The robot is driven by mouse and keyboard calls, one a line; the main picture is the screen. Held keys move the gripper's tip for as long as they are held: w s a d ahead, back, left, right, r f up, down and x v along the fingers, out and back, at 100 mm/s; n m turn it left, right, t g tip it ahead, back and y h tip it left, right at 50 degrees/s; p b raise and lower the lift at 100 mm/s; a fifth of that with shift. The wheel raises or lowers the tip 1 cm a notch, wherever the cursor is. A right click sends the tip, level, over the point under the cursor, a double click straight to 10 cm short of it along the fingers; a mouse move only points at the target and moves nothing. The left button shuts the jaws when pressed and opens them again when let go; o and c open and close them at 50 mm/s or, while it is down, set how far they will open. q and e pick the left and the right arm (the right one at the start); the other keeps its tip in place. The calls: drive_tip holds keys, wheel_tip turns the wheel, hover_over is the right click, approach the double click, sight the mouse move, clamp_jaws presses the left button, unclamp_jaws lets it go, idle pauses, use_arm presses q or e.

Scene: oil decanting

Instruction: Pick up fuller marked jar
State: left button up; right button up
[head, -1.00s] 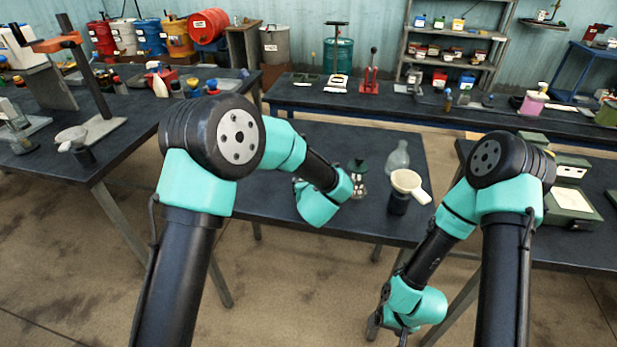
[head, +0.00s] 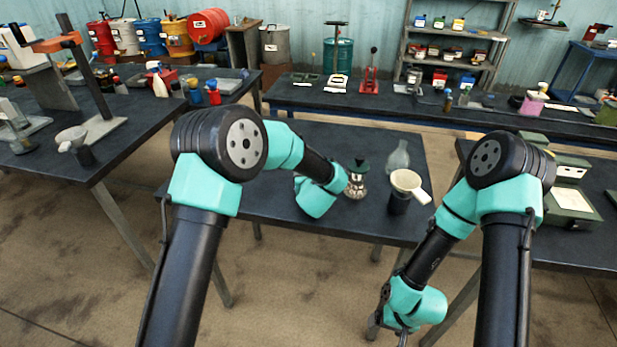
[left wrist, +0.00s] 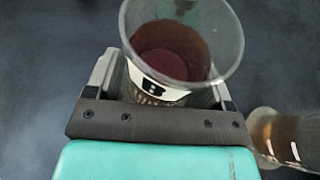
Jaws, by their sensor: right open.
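A clear glass jar (left wrist: 192,34) with a white label marked B and dark red liquid stands between the fingers of my left gripper (left wrist: 165,92) in the left wrist view. The fingers flank the jar closely; whether they press on it I cannot tell. A second glass jar (left wrist: 285,137) with brownish liquid and a pale-marked label is to the right, partly cut off. In the head view my left wrist (head: 317,192) hides the left gripper and both jars. My right gripper (head: 402,337) points down near the bottom edge, open, away from the jars.
On the middle table (head: 265,205) stand a dark-topped glass vessel (head: 357,180), a clear flask (head: 398,160) and a cream funnel (head: 407,181) over a dark cup, just right of my left wrist. Side tables with bottles and boxes flank it. The front right of the middle table is clear.

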use_arm(q)
drive_tip(key=shift+f, duration=0.1)
drive_tip(key=c, duration=0.9)
drive_tip(key=shift+r, duration=0.2)
drive_tip(key=shift+r, duration=1.75)
drive_tip(key=shift+s, duration=0.45)
drive_tip(key=shift+s+r, duration=0.2)
drive_tip(key=shift+s, duration=2.3)
drive_tip(key=shift+s+r, duration=0.25)
drive_tip(key=shift+s, duration=2.25)
drive_tip(key=shift+s+r, duration=0.2)
drive_tip(key=shift+s, duration=2.3)
